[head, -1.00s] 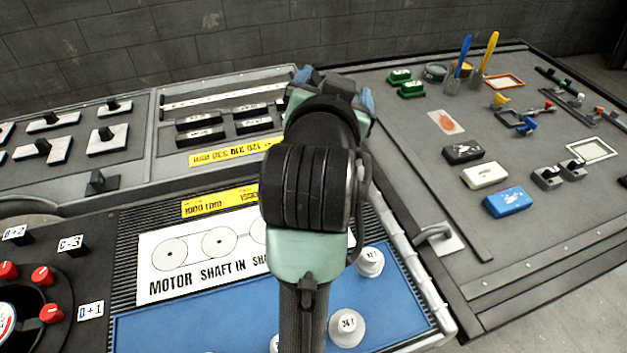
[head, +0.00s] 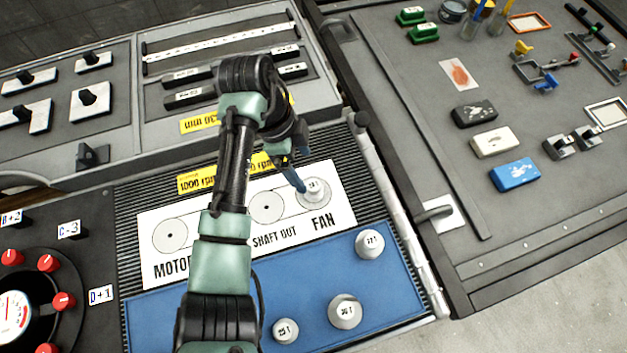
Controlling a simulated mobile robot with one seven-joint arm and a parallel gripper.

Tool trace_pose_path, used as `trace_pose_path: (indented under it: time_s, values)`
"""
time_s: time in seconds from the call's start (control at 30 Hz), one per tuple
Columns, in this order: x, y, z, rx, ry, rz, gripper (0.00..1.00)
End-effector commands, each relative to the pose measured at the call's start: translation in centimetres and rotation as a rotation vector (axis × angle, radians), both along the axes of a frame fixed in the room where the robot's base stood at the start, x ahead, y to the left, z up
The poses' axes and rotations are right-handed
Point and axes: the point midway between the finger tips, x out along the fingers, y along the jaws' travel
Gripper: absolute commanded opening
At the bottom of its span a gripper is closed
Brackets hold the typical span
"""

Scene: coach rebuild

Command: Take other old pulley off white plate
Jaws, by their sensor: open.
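The white plate (head: 335,218) has printed circles and the words MOTOR, SHAFT OUT and FAN; my arm covers part of it. One grey pulley (head: 316,193) with a white-labelled top sits on the FAN circle at the plate's right end. The SHAFT OUT circle and the leftmost circle show no pulley; another part is hidden behind my arm. My gripper (head: 300,182) is open, its blue fingers pointing down at the FAN pulley. One fingertip overlaps the pulley's left edge in the picture; I cannot tell whether it touches.
Several labelled grey pulleys, one at the right (head: 369,244) and one lower down (head: 345,311), stand on the blue mat (head: 400,300). A grey rail (head: 395,215) borders the mat on the right. The red-knobbed dial panel (head: 30,290) is at the left.

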Motion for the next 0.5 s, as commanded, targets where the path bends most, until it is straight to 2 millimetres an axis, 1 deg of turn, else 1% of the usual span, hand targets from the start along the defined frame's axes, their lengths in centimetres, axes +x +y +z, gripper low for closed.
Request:
trace_pose_path:
  time_s: [0.1, 0.2, 0.37, 0.5]
  values:
    - [-0.1, -0.6, -1.9, 0.0, 0.002, -0.001, 0.9]
    - [-0.1, -0.9, -3.0, 0.0, 0.0, 0.0, 0.9]
    - [-0.2, -1.1, -3.9, 0.001, -0.001, 0.0, 0.9]
    - [-0.6, -1.8, -5.7, 0.0, 0.002, 0.001, 0.9]
